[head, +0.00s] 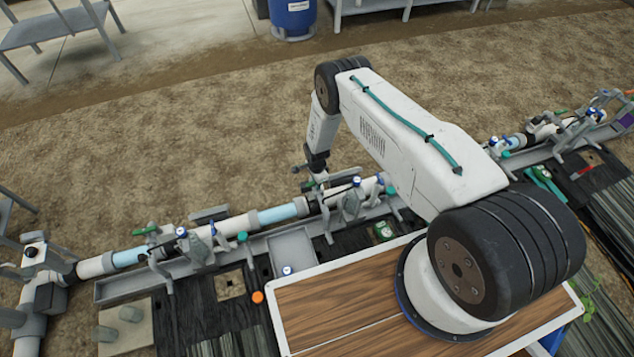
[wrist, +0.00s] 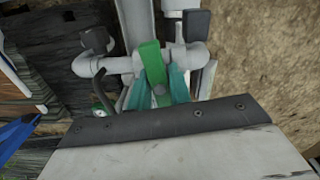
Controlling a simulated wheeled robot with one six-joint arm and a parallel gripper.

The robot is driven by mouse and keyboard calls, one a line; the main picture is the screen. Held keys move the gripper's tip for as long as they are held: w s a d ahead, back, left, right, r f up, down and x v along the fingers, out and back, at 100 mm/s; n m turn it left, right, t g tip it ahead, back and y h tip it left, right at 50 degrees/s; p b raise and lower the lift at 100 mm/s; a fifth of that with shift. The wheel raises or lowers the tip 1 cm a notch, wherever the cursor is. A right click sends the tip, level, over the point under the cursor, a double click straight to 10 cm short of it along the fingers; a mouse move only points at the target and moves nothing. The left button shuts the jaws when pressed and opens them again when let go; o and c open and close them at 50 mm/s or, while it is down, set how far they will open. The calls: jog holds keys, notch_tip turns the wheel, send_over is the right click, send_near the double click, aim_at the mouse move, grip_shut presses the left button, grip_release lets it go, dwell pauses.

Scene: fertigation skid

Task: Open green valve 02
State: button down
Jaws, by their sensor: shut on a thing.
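A green valve handle (wrist: 152,68) stands out from grey pipe fittings (wrist: 120,65) in the upper middle of the wrist view. In the head view a small piece of green handle (head: 299,169) shows beside my gripper (head: 313,183), which is down at the pipe run and shut on the handle. My fingertips are mostly hidden in both views. Teal surfaces lie close beside the handle in the wrist view. Another green handle (head: 145,231) sits on the pipe farther left. No valve number is readable.
The pipe run with brackets and a grey tray (head: 292,247) crosses the scene. A wooden-topped platform (head: 330,308) is in front. A blue barrel (head: 292,18) and a grey bench (head: 50,30) stand at the back. Bare soil behind the pipes is clear.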

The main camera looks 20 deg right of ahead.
jog(key=n, duration=0.4)
jog(key=shift+n, duration=0.4)
jog(key=n, duration=0.4)
jog(key=shift+n, duration=0.3)
jog(key=n, duration=0.8)
jog(key=c, duration=1.2)
grip_release()
